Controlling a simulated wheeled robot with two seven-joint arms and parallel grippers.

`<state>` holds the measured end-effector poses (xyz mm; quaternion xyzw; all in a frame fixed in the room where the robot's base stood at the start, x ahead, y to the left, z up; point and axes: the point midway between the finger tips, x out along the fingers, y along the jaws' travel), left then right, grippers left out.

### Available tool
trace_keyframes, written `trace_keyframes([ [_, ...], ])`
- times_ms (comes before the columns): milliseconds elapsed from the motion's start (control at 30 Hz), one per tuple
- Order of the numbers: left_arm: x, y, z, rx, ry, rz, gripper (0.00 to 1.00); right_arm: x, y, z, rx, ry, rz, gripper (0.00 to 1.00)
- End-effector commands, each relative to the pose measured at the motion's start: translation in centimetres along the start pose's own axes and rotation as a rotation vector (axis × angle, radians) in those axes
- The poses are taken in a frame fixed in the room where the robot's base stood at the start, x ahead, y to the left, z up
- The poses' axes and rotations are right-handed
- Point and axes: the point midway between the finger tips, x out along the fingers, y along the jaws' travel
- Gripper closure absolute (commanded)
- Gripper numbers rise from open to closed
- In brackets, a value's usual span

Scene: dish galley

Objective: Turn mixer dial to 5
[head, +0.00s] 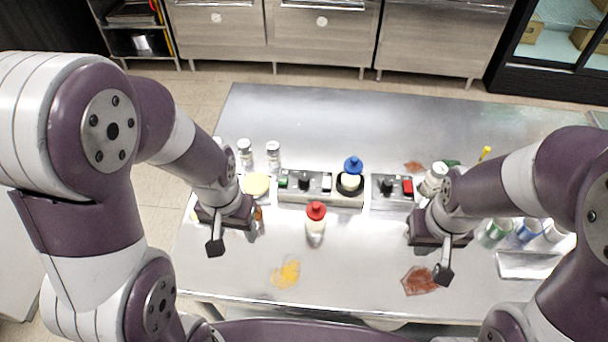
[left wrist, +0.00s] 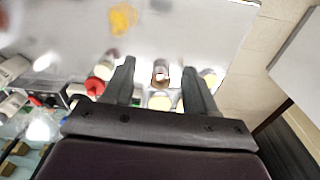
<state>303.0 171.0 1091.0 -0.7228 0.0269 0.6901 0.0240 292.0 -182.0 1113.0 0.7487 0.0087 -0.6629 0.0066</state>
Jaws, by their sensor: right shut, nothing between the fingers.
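Two control boxes stand on the steel table. The left box (head: 320,189) has a green button, a black dial (head: 304,183) and a white switch. The right box (head: 391,205) has a black dial (head: 387,186) and a red switch (head: 407,186). I cannot tell which is the mixer's, nor read either setting. My left gripper (head: 238,222) is over the table, left of the left box; in the left wrist view its fingers (left wrist: 158,62) are spread and empty. My right gripper (head: 437,245) is shut and empty, right of and nearer than the right box; its fingertips are mostly hidden.
A red-capped bottle (head: 316,226) stands in front of the left box, a blue-capped bottle (head: 353,166) at its right end. Jars (head: 273,153) stand behind left. Bottles and a steel tray (head: 526,266) are at right. Yellow (head: 286,273) and brown (head: 419,281) spills lie in front.

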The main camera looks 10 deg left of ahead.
Motion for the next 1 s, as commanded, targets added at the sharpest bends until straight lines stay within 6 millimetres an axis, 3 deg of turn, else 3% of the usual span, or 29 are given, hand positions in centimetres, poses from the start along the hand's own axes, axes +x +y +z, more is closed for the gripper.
trace_keyframes([
  [67, 1.1, 1.5, -5.1, 0.017, -0.013, 0.002, 0.43, -0.7, 0.0, -0.1, 0.000, 0.000, 0.000, 1.00],
  [200, 4.1, 5.6, -16.0, -0.243, -0.024, 0.005, 0.43, -1.4, 0.0, -0.2, 0.000, 0.000, 0.000, 1.00],
  [300, 4.9, 8.1, -21.9, -0.536, -0.012, 0.012, 0.43, -1.6, 0.0, -0.2, 0.000, 0.000, 0.000, 1.00],
  [400, 3.1, 8.8, -25.4, -0.819, 0.013, 0.033, 0.43, -1.5, 0.0, -0.2, 0.000, 0.000, 0.000, 1.00],
  [500, 2.4, 8.8, -25.3, -0.988, -0.007, 0.022, 0.43, -1.4, 0.0, -0.2, 0.000, 0.000, 0.000, 1.00],
  [667, 3.6, 8.8, -25.1, -1.058, -0.019, 0.013, 0.43, -2.1, 0.0, -0.2, 0.000, 0.000, 0.000, 1.00],
  [1000, 11.8, 8.9, -25.0, -1.054, -0.017, 0.015, 0.43, -5.0, 0.0, -0.6, 0.000, 0.000, 0.000, 1.00],
])
